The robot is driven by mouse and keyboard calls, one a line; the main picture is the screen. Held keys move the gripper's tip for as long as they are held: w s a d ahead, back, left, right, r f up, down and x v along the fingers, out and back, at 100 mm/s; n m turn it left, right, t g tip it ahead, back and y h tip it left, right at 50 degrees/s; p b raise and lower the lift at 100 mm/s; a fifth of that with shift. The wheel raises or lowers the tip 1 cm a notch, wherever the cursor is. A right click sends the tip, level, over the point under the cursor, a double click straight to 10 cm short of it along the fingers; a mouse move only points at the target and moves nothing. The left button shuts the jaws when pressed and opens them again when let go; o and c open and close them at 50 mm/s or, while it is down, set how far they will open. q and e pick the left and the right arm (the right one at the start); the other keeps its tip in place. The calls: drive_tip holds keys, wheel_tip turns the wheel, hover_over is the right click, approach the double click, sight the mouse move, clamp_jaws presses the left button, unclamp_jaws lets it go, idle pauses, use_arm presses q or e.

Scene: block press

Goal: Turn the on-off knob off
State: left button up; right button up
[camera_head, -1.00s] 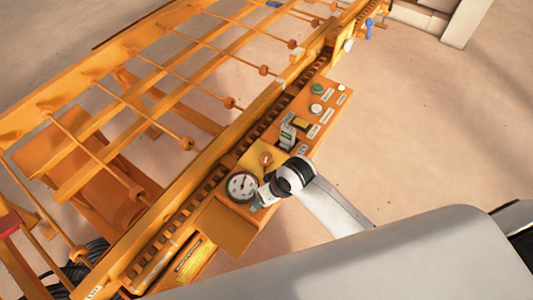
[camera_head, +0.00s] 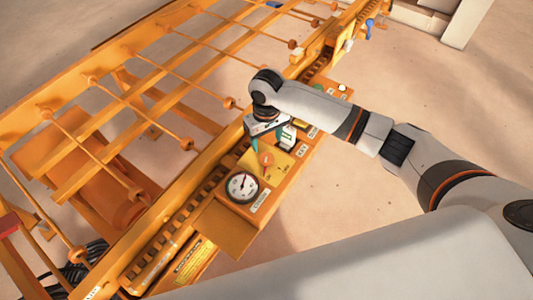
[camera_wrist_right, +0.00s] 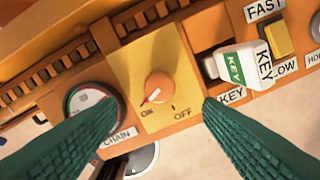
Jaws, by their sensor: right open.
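The on-off knob (camera_head: 266,159) is a round orange knob on a yellow plate on the orange control panel. In the right wrist view the knob (camera_wrist_right: 158,87) has a pale pointer mark aimed at the lower left, toward the ON label (camera_wrist_right: 148,113). The OFF label (camera_wrist_right: 183,115) is at its lower right. My right gripper (camera_wrist_right: 158,106) is open, with green fingers spread on either side of the knob and apart from it. In the head view the gripper is above the panel by the knob, partly hidden by its wrist. My left gripper is not in view.
A CHAIN gauge (camera_wrist_right: 92,104) sits left of the knob. A white KEY switch (camera_wrist_right: 236,70) and a yellow FAST/SLOW switch (camera_wrist_right: 277,40) stand to its right, close to the right finger. An orange frame with rods (camera_head: 150,90) lies behind the panel.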

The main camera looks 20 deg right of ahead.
sight(267, 157)
wheel_tip(267, 157, down, 8)
drive_tip(key=shift+f, duration=0.1)
drive_tip(key=shift+c, duration=0.2)
drive_tip(key=c, duration=0.9)
